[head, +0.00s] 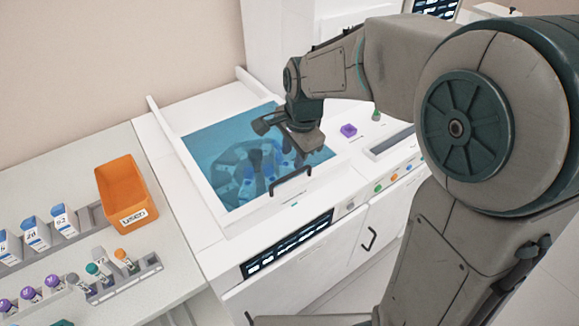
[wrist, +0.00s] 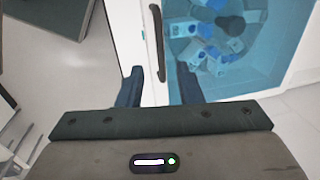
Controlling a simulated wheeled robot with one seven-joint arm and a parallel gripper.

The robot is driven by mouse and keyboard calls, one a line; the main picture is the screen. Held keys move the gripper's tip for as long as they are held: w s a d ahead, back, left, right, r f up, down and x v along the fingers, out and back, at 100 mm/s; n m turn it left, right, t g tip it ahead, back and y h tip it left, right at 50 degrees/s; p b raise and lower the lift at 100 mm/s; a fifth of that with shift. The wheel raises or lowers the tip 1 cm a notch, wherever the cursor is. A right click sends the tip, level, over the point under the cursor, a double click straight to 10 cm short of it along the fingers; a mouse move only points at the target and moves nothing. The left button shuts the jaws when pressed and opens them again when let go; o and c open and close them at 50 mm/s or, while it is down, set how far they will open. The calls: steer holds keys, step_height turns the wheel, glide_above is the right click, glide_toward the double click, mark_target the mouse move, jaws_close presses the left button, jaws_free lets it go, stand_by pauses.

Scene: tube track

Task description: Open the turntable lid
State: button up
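The turntable lid (head: 225,150) is a blue see-through pane in a white frame on the white machine. It lies flat and looks shut; the round turntable shows dimly beneath it. Its dark bar handle (head: 291,181) is at the front edge. The handle also shows in the wrist view (wrist: 157,45), ahead of and between my two fingers. My gripper (wrist: 160,78) is open with nothing between the fingertips. In the head view my gripper (head: 288,138) hangs over the pane, just behind the handle. I see no contact with the handle; the exact gap is unclear.
An orange bin (head: 122,190) and racks of vials and small boxes (head: 50,230) stand on the left bench. A display (head: 287,245) and buttons line the front. My arm covers the right side.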

mark_target(289, 175)
steer(key=f, duration=0.5)
steer(key=w+a+f, duration=0.1)
steer(key=f, duration=0.1)
steer(key=shift+w+f+p, duration=0.1)
steer(key=shift+f+p, duration=0.1)
steer(key=shift+p, duration=0.2)
steer(key=shift+c, duration=0.3)
jaws_close()
